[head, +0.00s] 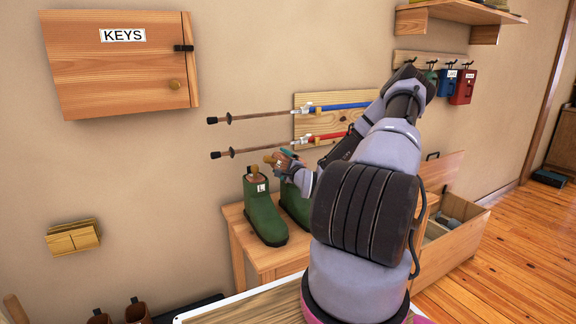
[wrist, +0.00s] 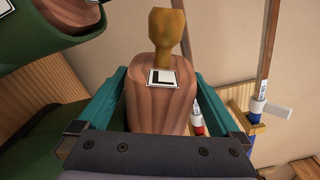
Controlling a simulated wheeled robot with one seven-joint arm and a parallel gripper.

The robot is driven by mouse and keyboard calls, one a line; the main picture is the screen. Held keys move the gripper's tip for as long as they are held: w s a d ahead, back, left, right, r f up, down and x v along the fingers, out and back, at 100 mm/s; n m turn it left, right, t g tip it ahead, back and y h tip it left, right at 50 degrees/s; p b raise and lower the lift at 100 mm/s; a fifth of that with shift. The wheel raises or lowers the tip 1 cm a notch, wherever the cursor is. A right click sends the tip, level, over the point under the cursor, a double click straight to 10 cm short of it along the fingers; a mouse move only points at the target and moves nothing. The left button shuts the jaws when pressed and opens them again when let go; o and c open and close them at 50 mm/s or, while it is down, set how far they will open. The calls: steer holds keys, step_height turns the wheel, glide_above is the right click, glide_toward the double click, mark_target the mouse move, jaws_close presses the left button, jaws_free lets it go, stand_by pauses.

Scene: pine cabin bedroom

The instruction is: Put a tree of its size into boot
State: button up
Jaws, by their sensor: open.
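Two green boots stand side by side on a wooden bench; the left boot (head: 263,218) is clear to see, while my arm partly covers the right boot (head: 295,203). A wooden tree with a white tag (head: 257,187) is at the left boot's opening. A second wooden tree (wrist: 160,108), with a tan knob and a tag that seems to read L, stands between my teal fingers. My gripper (head: 291,160) is open around this tree, over the right boot. How deep the tree sits in that boot is hidden. Dark green boot material shows below left in the wrist view.
Two trekking poles (head: 270,117) lie across a wall board close behind my gripper. A KEYS cabinet (head: 115,65) hangs at upper left. An open wooden box (head: 455,240) stands right of the bench (head: 262,258). Small bags (head: 462,86) hang on hooks at right.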

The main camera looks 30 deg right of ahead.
steer(key=c, duration=1.5)
steer(key=shift+r, duration=0.15)
step_height(320, 180, up, 10)
steer(key=shift+f, duration=0.1)
